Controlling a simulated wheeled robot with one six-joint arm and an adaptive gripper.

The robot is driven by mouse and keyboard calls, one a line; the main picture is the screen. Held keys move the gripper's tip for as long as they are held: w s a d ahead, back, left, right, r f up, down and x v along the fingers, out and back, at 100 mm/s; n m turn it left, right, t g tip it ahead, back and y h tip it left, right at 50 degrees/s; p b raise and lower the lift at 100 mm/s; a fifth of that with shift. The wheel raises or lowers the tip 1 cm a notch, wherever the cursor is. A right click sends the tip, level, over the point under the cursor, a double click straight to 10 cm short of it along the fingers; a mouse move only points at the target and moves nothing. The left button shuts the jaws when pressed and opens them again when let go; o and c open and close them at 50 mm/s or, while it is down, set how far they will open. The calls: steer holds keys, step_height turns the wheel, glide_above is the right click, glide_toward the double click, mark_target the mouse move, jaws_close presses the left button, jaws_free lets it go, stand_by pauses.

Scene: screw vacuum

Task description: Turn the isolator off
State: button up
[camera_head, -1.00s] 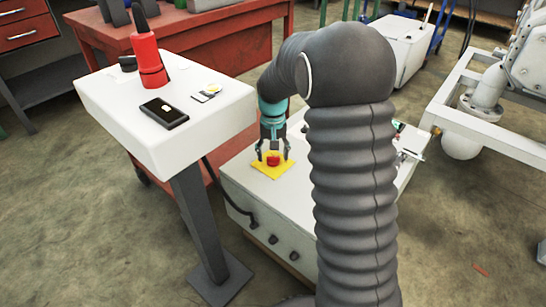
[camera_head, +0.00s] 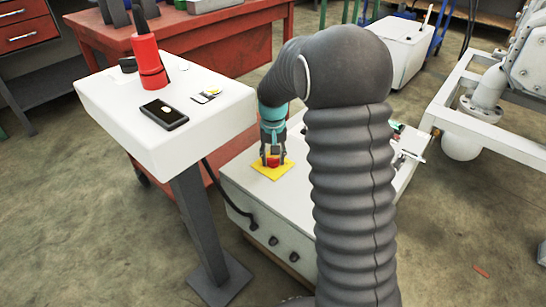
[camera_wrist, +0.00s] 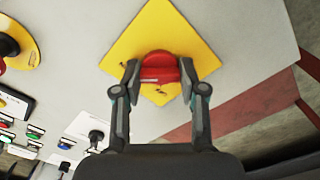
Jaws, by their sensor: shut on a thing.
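The isolator is a red rotary knob (camera_wrist: 158,70) on a yellow square plate (camera_wrist: 165,30), set on the top of a white cabinet. In the head view the red knob (camera_head: 273,161) sits on the yellow plate (camera_head: 271,172) near the cabinet's left corner. My gripper (camera_wrist: 159,72) is shut on the red knob, one finger on each side of it. In the head view my gripper (camera_head: 273,157) comes down on the knob from above and partly hides it.
The wrist view shows another red button on yellow (camera_wrist: 12,42), a black switch (camera_wrist: 96,137) and several small coloured buttons on the cabinet panel. A white pedestal (camera_head: 160,145) with a red bottle-like object (camera_head: 148,60) stands to the left. A red workbench (camera_head: 190,45) is behind.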

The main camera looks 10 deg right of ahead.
steer(key=n+p, duration=0.1)
steer(key=n, duration=0.3)
steer(key=n+p, duration=0.1)
steer(key=n, duration=0.3)
steer(key=shift+n, duration=0.3)
steer(key=n, duration=0.4)
steer(key=shift+n+p, duration=0.3)
steer(key=shift+n, duration=2.2)
steer(key=o, duration=1.1)
steer(key=shift+o, duration=0.2)
